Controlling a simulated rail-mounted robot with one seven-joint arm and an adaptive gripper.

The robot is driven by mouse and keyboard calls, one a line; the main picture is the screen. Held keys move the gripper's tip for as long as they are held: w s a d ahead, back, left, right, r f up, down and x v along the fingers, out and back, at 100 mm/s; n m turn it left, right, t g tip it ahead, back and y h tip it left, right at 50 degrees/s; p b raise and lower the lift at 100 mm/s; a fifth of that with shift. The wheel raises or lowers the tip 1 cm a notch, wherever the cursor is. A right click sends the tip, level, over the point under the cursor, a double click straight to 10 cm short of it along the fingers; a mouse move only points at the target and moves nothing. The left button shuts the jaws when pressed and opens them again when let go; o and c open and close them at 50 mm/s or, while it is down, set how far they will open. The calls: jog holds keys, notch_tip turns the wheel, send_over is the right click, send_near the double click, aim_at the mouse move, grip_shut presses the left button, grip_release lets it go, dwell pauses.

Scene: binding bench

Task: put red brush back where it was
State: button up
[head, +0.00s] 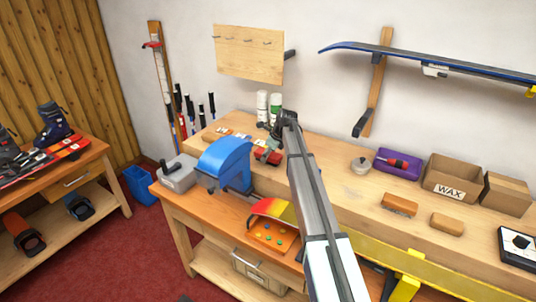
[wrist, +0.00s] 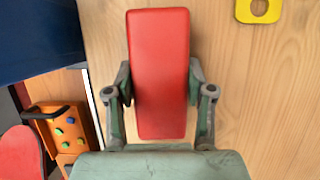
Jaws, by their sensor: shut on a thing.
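My gripper (head: 268,151) is shut on the red brush (wrist: 160,70), with one finger on each of its long sides in the wrist view. The brush is a long red block seen from above, over the pale wooden bench top (wrist: 255,90). I cannot tell whether the brush touches the bench.
A blue machine (head: 223,165) stands close on the left. White and green bottles (head: 275,103) stand behind. An orange tray (head: 262,240) is in front. A purple box (head: 385,161), brown brushes (head: 399,205) and a WAX box (head: 452,172) are right.

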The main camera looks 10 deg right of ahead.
jog(key=shift+f, duration=0.15)
jog(key=o, duration=1.3)
jog(key=b+v, duration=0.3)
jog(key=v, duration=0.9)
